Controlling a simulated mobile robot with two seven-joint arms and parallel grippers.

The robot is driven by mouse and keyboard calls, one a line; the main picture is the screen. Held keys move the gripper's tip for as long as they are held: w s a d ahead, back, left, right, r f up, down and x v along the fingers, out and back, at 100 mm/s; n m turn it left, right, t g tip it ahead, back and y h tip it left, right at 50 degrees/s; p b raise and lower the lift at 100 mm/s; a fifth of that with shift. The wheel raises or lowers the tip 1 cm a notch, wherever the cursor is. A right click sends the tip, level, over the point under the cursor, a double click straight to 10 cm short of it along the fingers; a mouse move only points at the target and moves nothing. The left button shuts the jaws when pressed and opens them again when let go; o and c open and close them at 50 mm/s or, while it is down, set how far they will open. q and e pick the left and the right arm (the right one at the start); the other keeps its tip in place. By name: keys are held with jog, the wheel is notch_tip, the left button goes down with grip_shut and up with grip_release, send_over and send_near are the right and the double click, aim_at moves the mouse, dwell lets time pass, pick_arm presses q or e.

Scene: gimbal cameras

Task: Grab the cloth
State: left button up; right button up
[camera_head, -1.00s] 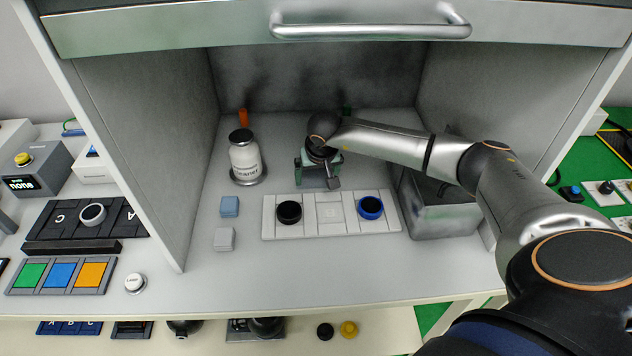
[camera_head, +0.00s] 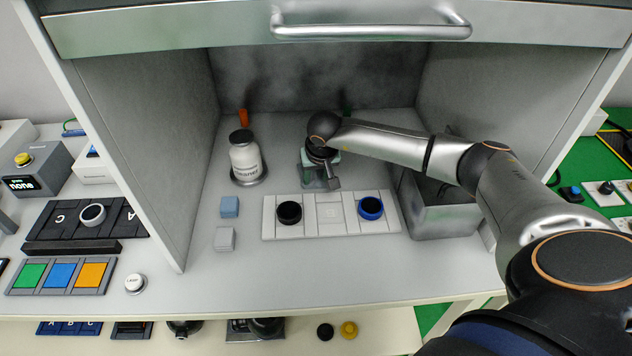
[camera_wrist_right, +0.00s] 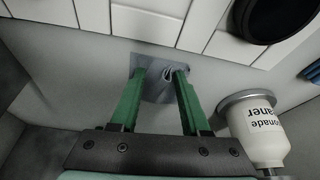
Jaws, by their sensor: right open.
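The cloth (camera_wrist_right: 162,84) is a small blue-grey piece with a raised fold, lying on the light floor of the hood in the right wrist view. My right gripper (camera_wrist_right: 159,72) has two green fingers, open, one on each side of the fold. I cannot tell whether the fingertips touch the cloth. In the head view the right gripper (camera_head: 316,181) points down behind the white panel, and the cloth is mostly hidden under it. My left gripper is not in view.
A white cleaner bottle (camera_head: 245,157) stands left of the gripper, on a round base. The white panel (camera_head: 330,213) carries a black ring and a blue ring. A grey metal bin (camera_head: 440,220) is at the right. Two small blocks (camera_head: 230,207) lie at the left.

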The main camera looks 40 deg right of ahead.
jog(key=shift+s+d+f, duration=0.15)
jog(key=shift+s+f, duration=0.1)
jog(key=c, duration=0.6)
jog(key=shift+r, duration=0.25)
grip_shut()
notch_tip(320, 180, up, 12)
jog(key=p, duration=0.8)
jog(key=shift+w, duration=0.2)
jog(key=shift+f, duration=0.1)
notch_tip(320, 180, up, 9)
jog(key=p, duration=0.1)
